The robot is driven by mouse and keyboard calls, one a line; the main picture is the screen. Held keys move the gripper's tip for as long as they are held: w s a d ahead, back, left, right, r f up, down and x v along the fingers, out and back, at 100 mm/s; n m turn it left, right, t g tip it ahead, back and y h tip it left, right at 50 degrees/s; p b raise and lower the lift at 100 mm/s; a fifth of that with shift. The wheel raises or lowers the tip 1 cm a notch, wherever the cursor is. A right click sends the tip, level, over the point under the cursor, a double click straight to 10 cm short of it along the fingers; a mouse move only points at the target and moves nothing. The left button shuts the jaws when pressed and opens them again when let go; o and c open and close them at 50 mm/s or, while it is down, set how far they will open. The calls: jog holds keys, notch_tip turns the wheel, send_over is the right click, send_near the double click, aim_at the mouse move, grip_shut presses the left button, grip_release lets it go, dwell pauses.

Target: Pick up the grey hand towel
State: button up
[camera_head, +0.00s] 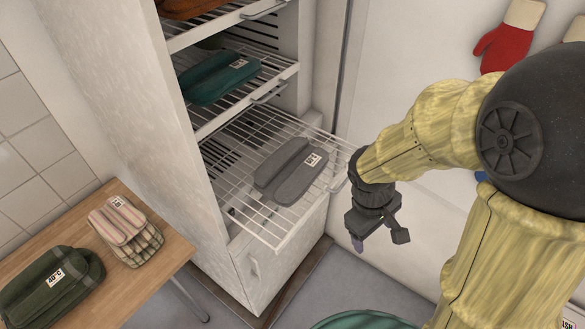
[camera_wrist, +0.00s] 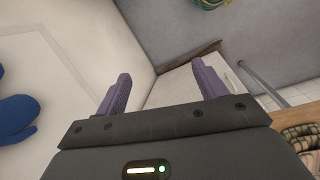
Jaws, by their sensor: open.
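The grey hand towel (camera_head: 290,171) lies folded, with a white label, on a white wire shelf (camera_head: 238,212) pulled out from the cabinet, in the head view. My gripper (camera_head: 378,241) is to the right of the shelf, apart from the towel. In the wrist view my gripper (camera_wrist: 160,92) has its two purple fingers wide apart with nothing between them. The grey towel does not show in the wrist view.
A folded teal towel (camera_head: 218,77) lies on the shelf above. A wooden table (camera_head: 172,243) at lower left bears a dark green towel (camera_head: 48,288) and striped cloths (camera_head: 125,230). Red mittens (camera_head: 503,45) hang at right. A green round thing (camera_head: 362,321) stands at bottom.

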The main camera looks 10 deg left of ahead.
jog(key=a+f+n+t+h, duration=0.1)
jog(key=a+n+h, duration=0.2)
jog(key=a+n, duration=0.35)
jog(key=n+t+b, duration=0.1)
jog(key=n+t, duration=1)
jog(key=n, duration=0.4)
send_near(286, 187)
jog(key=shift+y, duration=0.3)
jog(key=v, duration=0.5)
jog(key=shift+s+r, duration=0.1)
jog(key=shift+s, duration=0.2)
jog(key=shift+w, duration=0.1)
jog(key=p+x, duration=0.1)
jog(key=x, duration=1.1)
jog(key=shift+d, duration=0.15)
jog(key=shift+w, duration=0.1)
